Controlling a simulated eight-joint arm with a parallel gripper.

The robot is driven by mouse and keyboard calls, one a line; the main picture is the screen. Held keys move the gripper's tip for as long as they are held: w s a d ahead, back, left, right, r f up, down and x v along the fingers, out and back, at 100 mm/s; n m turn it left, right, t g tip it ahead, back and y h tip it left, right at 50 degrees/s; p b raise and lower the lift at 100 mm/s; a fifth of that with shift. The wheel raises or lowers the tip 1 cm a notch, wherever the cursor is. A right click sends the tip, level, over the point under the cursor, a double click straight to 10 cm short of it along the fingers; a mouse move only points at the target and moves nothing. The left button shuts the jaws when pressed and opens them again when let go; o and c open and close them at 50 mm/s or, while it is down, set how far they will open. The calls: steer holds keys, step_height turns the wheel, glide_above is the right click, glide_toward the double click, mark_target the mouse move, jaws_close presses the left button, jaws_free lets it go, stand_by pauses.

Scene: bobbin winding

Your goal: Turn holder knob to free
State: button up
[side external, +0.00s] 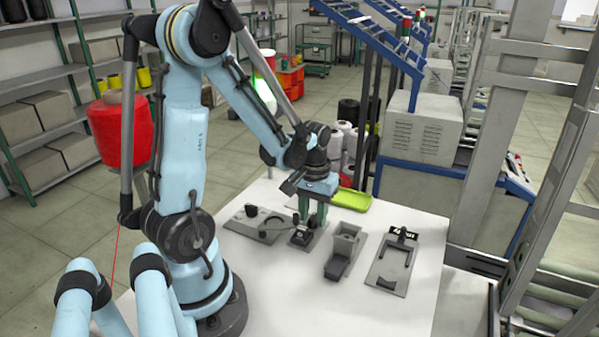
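My gripper (312,212) points down over the white table, with greenish fingers. Its fingertips are at a small dark grey fixture (303,238) with black round parts on top, which may be the holder and its knob. The fingers partly hide this fixture. I cannot tell whether they touch the knob or are closed on it, nor which way the knob is turned.
On the white table (385,312), a grey plate with a black cylinder (251,210) stands left of my gripper. A grey bin-like fixture (347,241) and a flat grey frame (394,264) stand right. A green tray (350,200) lies behind. The front is clear.

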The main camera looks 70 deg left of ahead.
jaws_close()
steer(key=shift+m, duration=0.3)
steer(key=m, duration=1.1)
steer(key=shift+d, duration=0.1)
steer(key=shift+m, duration=0.3)
stand_by(0.4)
steer(key=shift+o, duration=0.6)
jaws_free()
